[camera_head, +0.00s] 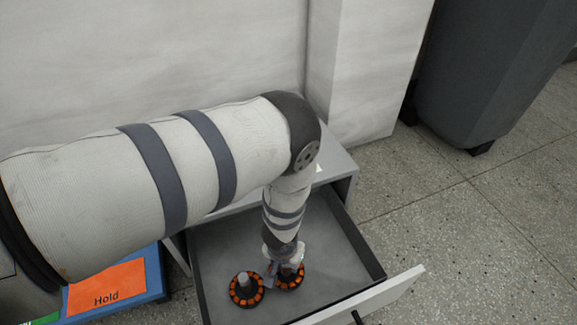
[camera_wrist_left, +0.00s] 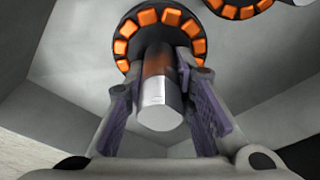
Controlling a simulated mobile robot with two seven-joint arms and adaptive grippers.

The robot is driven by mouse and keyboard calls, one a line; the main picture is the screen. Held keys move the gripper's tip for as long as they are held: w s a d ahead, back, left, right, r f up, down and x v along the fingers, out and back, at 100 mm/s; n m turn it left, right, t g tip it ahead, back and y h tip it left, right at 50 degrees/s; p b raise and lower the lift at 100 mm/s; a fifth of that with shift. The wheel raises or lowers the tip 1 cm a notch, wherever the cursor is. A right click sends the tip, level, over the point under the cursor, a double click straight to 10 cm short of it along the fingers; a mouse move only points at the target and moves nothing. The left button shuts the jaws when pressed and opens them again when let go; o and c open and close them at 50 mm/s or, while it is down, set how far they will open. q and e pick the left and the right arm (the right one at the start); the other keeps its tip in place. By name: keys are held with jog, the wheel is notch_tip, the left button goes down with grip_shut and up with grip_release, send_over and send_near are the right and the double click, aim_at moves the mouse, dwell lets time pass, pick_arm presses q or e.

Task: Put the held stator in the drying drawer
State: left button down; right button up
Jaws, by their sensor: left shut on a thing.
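My left gripper (camera_head: 284,258) is low inside the open drawer (camera_head: 332,240) and points down. It is shut on the held stator (camera_head: 291,283), a dark ring with orange coils. In the left wrist view the held stator (camera_wrist_left: 127,32) has its metal shaft (camera_wrist_left: 158,95) between the two fingers of the gripper (camera_wrist_left: 165,105). A second stator (camera_head: 239,294) stands upright in the drawer just left of the held one. Part of it also shows at the top of the left wrist view (camera_wrist_left: 238,9). I cannot tell whether the held stator touches the drawer floor.
The drawer's white front panel (camera_head: 375,298) sticks out at lower right. A blue tray with an orange "Hold" label (camera_head: 106,286) lies to the left. A dark grey bin (camera_head: 490,75) stands at upper right. The drawer's right and back floor is clear.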

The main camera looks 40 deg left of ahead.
aim_at(287, 269)
pick_arm(q)
notch_tip(287, 269, down, 4)
jog(key=shift+r+b, duration=0.2)
jog(key=shift+b, duration=0.4)
pick_arm(e)
jog(key=shift+s+f, duration=0.35)
jog(key=shift+f, duration=0.15)
pick_arm(q)
jog(key=shift+f, duration=0.15)
jog(key=c, duration=1.4)
grip_release()
jog(key=shift+o, duration=0.2)
pick_arm(e)
jog(key=shift+f, duration=0.1)
pick_arm(q)
jog(key=r+p, duration=0.2)
jog(key=r, duration=0.2)
jog(key=s+r+p, duration=0.1)
jog(key=r, duration=0.3)
jog(key=r+p, duration=0.2)
jog(key=r, duration=0.2)
jog(key=shift+s+d+r+p, duration=0.15)
jog(key=shift+s+d+p, duration=0.1)
jog(key=shift+s+p, duration=0.15)
pick_arm(e)
jog(key=shift+t, duration=0.5)
jog(key=v, duration=0.4)
jog(key=shift+s+a+r, duration=0.1)
jog(key=shift+s+r, duration=0.05)
jog(key=shift+r, duration=0.3)
